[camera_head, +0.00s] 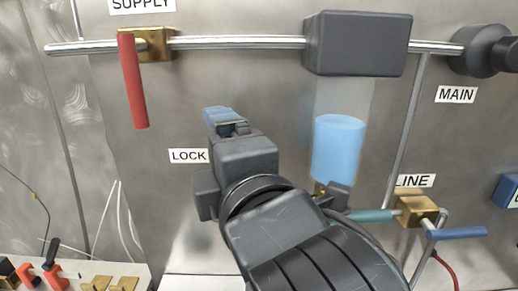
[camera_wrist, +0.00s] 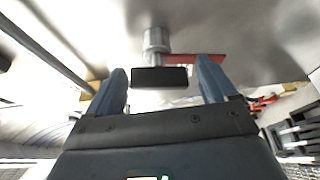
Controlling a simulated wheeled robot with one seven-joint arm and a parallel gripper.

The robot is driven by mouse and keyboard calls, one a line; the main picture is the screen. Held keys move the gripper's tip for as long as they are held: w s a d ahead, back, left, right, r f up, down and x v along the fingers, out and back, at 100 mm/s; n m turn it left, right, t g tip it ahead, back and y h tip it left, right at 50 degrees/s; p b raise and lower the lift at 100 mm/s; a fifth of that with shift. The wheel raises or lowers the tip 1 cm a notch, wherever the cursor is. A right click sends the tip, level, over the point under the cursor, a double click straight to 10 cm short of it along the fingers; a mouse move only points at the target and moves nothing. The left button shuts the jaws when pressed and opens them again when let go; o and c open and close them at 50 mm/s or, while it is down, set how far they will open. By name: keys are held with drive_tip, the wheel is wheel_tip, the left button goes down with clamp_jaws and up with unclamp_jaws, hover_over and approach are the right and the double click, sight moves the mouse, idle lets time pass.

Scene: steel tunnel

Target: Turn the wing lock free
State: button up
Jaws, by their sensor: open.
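The white LOCK label (camera_head: 188,156) is on the steel panel in the head view, left of my gripper (camera_head: 222,115). No wing lock shows clearly in the head view; my gripper and arm cover the panel right of the label. In the wrist view my gripper (camera_wrist: 160,82) is open, with two blue fingers apart. A dark block (camera_wrist: 160,77) shows between the fingers. Beyond it are a grey cylinder (camera_wrist: 156,40) and a red bar (camera_wrist: 195,58). I cannot tell which of these belongs to the wing lock, or whether a finger touches anything.
A red lever (camera_head: 133,82) hangs from a brass valve under a steel pipe (camera_head: 240,42). A dark grey box (camera_head: 357,44) sits above a blue-filled clear cylinder (camera_head: 338,148). A blue-handled valve (camera_head: 458,233) is at right. Clamps (camera_head: 52,268) lie on the bench, lower left.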

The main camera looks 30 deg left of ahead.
drive_tip(key=b+v, duration=0.2)
drive_tip(key=v, duration=0.5)
drive_tip(key=shift+s+d, duration=0.2)
drive_tip(key=shift+s, duration=0.05)
drive_tip(key=shift+c, duration=0.3)
